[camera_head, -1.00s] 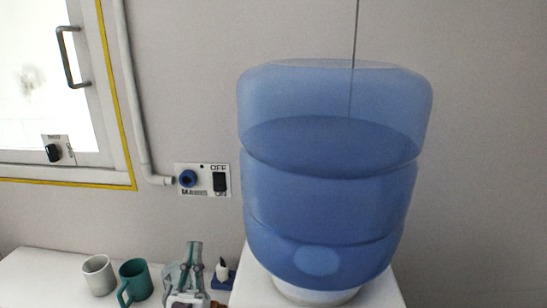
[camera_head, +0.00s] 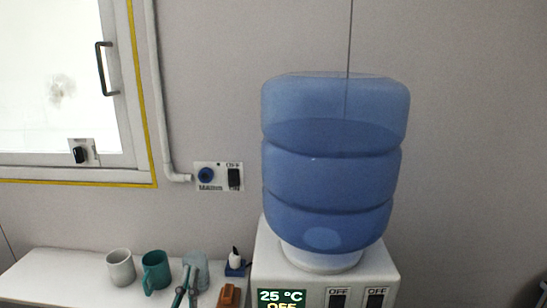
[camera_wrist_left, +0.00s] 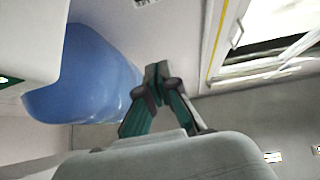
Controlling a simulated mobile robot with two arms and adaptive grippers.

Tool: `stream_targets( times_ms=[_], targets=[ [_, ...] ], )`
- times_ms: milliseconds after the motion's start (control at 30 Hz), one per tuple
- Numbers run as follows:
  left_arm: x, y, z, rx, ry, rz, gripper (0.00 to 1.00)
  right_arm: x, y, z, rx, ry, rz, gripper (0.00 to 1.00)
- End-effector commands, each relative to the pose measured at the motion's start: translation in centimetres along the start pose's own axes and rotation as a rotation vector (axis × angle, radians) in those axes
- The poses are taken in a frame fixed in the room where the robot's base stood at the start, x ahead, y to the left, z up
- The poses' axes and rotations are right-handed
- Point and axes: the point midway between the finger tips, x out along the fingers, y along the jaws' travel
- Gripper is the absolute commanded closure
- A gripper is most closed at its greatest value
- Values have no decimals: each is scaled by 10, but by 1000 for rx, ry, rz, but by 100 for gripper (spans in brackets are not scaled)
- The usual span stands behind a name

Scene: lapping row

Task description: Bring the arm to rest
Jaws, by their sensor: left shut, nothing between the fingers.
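My left gripper (camera_head: 186,272) shows low in the head view, in front of the counter with the cups; only its fingers show there. In the left wrist view its two green-sided fingers (camera_wrist_left: 157,76) meet at the dark tips, shut and empty. The blue water bottle of the dispenser lies left of the fingers in that view (camera_wrist_left: 80,82), apart from them as far as I can tell. My right gripper is in neither view.
A water dispenser (camera_head: 262,262) with a blue bottle (camera_head: 335,165) stands right of the gripper. A grey mug (camera_head: 120,268), a teal mug (camera_head: 155,271), a clear glass (camera_head: 202,268) and a brown block (camera_head: 229,297) are on the white counter (camera_head: 50,272). A wall switch panel (camera_head: 219,177) is above.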

Motion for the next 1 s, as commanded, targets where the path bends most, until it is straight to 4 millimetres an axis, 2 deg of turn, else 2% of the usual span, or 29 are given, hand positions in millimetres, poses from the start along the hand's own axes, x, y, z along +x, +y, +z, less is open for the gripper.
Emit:
stream_targets(
  times_ms=[267, 367, 467, 600, 700, 800, 1000],
  targets=[
    [-30, 14, 38, -11, -303, 79, 100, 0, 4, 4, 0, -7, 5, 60],
    [-53, 20, 55, -16, -467, 112, 100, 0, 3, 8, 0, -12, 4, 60],
    [-91, 25, 74, -20, -688, 145, 100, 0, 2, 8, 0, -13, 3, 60],
    [-168, 24, 90, -19, -1062, 172, 100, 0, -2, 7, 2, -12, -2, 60],
    [-216, 19, 88, -15, -1276, 171, 100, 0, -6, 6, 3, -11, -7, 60],
    [-254, 14, 81, -9, -1440, 162, 100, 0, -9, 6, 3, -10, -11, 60],
    [-311, 4, 59, 1, -1685, 134, 100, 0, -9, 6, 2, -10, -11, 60]
  ],
)
